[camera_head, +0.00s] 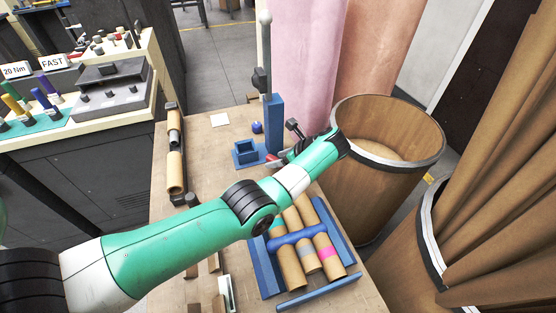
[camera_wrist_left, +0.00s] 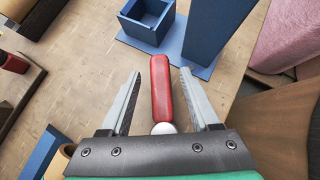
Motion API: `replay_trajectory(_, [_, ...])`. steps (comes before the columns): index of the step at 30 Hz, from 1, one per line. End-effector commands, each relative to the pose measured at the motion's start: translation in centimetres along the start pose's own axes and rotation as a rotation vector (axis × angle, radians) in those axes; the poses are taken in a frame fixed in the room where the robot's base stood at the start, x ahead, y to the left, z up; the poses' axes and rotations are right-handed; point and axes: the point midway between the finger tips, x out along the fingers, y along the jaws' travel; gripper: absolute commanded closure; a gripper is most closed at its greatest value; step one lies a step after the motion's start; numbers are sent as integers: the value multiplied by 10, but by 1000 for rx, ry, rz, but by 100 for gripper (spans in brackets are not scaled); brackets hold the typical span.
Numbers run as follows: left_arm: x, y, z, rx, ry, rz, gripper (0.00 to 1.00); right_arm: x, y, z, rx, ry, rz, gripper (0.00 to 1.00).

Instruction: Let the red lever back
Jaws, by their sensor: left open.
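The red lever (camera_wrist_left: 161,88) shows in the left wrist view as a rounded red handle with a pale round end at its near side. It lies between the two grey fingers of my left gripper (camera_wrist_left: 160,75), with a visible gap on each side. In the head view, a small red part of the lever (camera_head: 272,162) shows beside my left gripper (camera_head: 284,158), close to the blue post (camera_head: 273,122). My arm hides part of this area. The gripper is open and holds nothing. My right gripper is not in view.
A blue open box (camera_head: 246,153) stands beside the post. A large wooden barrel (camera_head: 400,200) stands right of the bench. A dark holder with tan rolls (camera_head: 174,172) lies on the left. The bench between is mostly clear.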

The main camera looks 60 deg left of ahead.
Motion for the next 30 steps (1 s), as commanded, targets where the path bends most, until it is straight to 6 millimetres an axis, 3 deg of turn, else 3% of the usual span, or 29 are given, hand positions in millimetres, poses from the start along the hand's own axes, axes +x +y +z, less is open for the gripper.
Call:
replay_trajectory(7, [1,0,0,0,0,0,39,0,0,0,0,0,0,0])
replay_trajectory(17, [0,0,0,0,0,0,99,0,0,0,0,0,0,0])
replay_trajectory(30, [0,0,0,0,0,0,100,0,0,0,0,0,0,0])
